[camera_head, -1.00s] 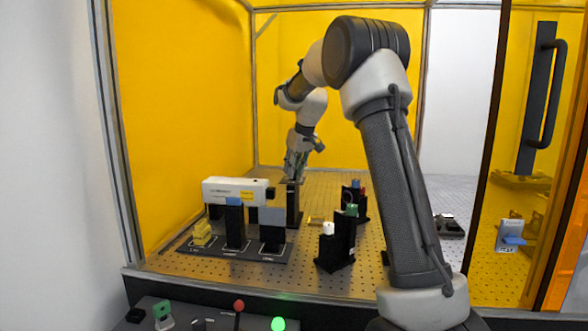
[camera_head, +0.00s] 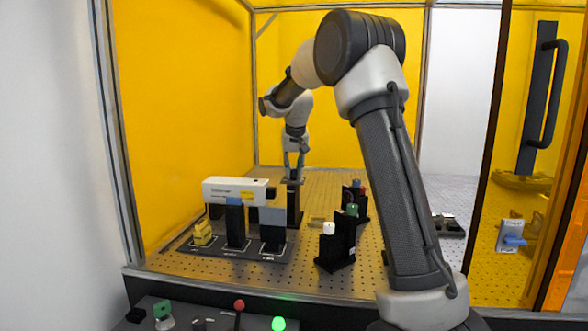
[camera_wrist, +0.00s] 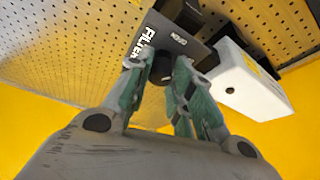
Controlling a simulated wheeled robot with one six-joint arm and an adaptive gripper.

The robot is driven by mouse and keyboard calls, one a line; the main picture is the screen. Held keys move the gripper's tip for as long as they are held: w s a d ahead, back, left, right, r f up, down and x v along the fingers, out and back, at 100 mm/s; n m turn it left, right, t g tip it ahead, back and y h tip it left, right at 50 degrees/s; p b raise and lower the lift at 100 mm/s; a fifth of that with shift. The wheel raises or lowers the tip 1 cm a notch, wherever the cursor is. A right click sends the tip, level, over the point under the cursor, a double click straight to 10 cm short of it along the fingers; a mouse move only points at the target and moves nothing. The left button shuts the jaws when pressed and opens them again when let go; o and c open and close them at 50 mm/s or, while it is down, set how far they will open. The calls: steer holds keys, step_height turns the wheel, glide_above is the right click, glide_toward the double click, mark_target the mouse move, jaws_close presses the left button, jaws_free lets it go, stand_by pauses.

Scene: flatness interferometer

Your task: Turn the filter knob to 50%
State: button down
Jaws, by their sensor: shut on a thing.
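The filter knob (camera_wrist: 162,68) is a dark round knob on a black plate (camera_wrist: 180,35) with white lettering that reads FILTER; a second small word beside it is hard to read. My gripper (camera_wrist: 160,75) has its green fingers on either side of the knob and is shut on it. In the head view my gripper (camera_head: 293,172) reaches down onto the top of the black filter post (camera_head: 293,205), behind the white laser box. The knob itself and its setting are hidden there, and no 50% mark can be read in the wrist view.
The white box (camera_head: 236,190) stands close to the left of the post; it also shows in the wrist view (camera_wrist: 250,85). Black mounts with white (camera_head: 328,228), green (camera_head: 352,209) and blue tops stand to the right. Holders with blue and grey plates (camera_head: 272,216) stand in front.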

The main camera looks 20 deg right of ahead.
steer(key=m+h, duration=0.1)
steer(key=m, duration=0.2)
steer(key=m+g+h, duration=0.1)
steer(key=m, duration=0.1)
steer(key=shift+w+a+m, duration=0.1)
steer(key=shift+m, duration=0.3)
stand_by(0.4)
steer(key=c, duration=1.3)
jaws_free()
steer(key=shift+o, duration=0.2)
steer(key=v, duration=1.2)
steer(key=shift+w, duration=0.15)
